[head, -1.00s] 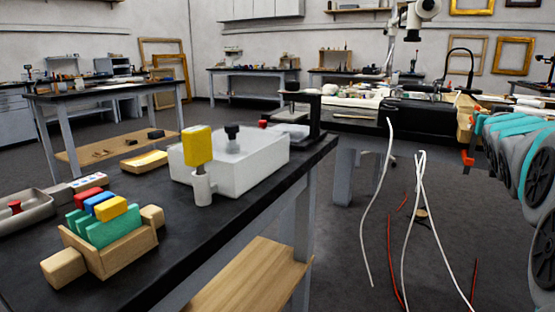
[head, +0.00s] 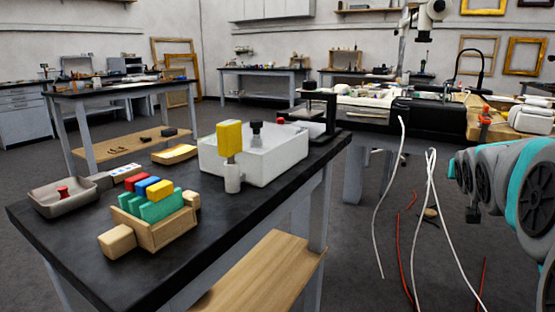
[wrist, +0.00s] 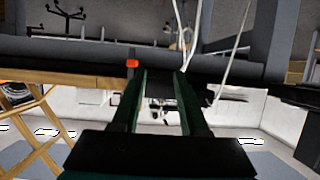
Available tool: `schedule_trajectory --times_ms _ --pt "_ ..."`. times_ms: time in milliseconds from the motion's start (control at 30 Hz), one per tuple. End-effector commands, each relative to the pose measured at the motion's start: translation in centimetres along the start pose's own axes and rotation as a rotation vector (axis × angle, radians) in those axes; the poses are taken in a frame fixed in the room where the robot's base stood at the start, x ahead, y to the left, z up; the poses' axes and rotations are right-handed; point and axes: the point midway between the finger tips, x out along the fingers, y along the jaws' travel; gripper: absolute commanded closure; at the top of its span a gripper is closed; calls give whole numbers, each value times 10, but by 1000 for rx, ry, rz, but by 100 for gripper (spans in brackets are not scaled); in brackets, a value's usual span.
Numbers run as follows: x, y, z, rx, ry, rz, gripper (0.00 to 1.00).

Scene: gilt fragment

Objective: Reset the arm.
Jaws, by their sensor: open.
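My gripper (wrist: 160,76) shows in the wrist view as two dark green fingers reaching up from the dark palm. They stand apart with a gap between them, and I see nothing held there. In the head view my grey and teal arm (head: 490,180) is at the right edge, over the floor and clear of the near bench. A dark part hangs below its front end; I cannot make out the fingers there.
The near black bench (head: 75,245) carries a wooden rack with coloured blocks (head: 150,218), a grey tray (head: 62,200) and a white box (head: 275,165). White cables (head: 385,200) hang at centre right, near my arm. Dark floor lies between the benches.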

Motion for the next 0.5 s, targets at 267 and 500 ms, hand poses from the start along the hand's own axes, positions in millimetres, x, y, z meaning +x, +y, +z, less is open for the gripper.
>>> schedule_trajectory --times_ms 267,500 --pt "-63 -59 143 -91 -401 -72 56" --pt "-162 -86 273 -225 -787 -155 56"
